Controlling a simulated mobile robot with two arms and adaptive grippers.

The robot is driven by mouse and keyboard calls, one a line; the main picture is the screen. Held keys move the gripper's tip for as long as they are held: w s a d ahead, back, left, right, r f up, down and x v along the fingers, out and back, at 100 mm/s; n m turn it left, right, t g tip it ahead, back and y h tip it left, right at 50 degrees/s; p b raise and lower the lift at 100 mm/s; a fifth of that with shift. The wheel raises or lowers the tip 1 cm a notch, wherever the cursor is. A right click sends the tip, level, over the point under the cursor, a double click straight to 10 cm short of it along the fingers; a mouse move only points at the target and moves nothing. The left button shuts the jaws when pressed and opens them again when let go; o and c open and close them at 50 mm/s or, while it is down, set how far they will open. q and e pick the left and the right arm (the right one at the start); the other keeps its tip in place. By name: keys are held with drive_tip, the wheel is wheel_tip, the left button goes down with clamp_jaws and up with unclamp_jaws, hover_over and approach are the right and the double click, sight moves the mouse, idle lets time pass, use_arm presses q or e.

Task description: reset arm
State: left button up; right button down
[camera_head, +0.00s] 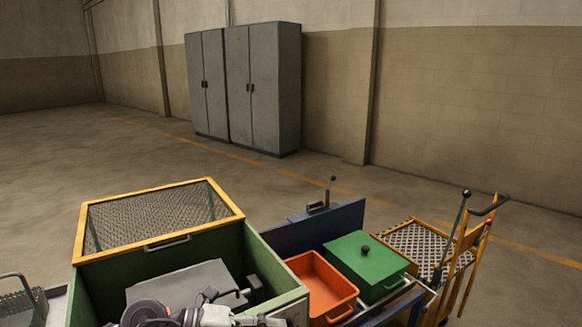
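No gripper fingers can be made out clearly in the head view. No gripper is seen holding anything.
The green box has a raised yellow-framed mesh lid (160,217). To its right are an orange tray (322,287), a green lidded box (365,265) and a yellow hand truck (468,250). Grey cabinets (245,88) stand at the back wall. Open floor (80,150) lies behind.

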use_arm(q)
wheel_tip(320, 180, up, 7)
drive_tip(key=d+n+t+h, duration=0.2)
drive_tip(key=n+t+h, duration=0.3)
drive_tip(key=w+a+r+n+t+y, duration=0.2)
drive_tip(key=a+n+t+y, duration=0.25)
drive_tip(key=n+t, duration=0.5)
drive_tip(key=s+a+f+n+g+y, duration=0.1)
drive_tip(key=s+a+f+n+y, duration=0.2)
drive_tip(key=a+f+n+y, duration=1.1)
drive_tip(key=s+f+n+g, duration=0.1)
drive_tip(key=s+f+g, duration=0.6)
drive_tip(key=s, duration=0.4)
drive_tip(key=s+f+n+g, duration=0.1)
drive_tip(key=s+f+g, duration=0.4)
drive_tip(key=s+f, duration=0.45)
drive_tip(key=s+f+g, duration=0.1)
drive_tip(key=s+f, duration=0.1)
drive_tip(key=f, duration=1.2)
drive_tip(key=s+f+g, duration=0.1)
drive_tip(key=s+f, duration=0.1)
drive_tip(key=f, duration=1.1)
drive_tip(key=s+a+f, duration=0.3)
drive_tip(key=s+f, duration=1.1)
drive_tip(key=s, duration=0.1)
drive_tip(key=shift+s+f+g+y, duration=0.15)
drive_tip(key=shift+g+y, duration=0.2)
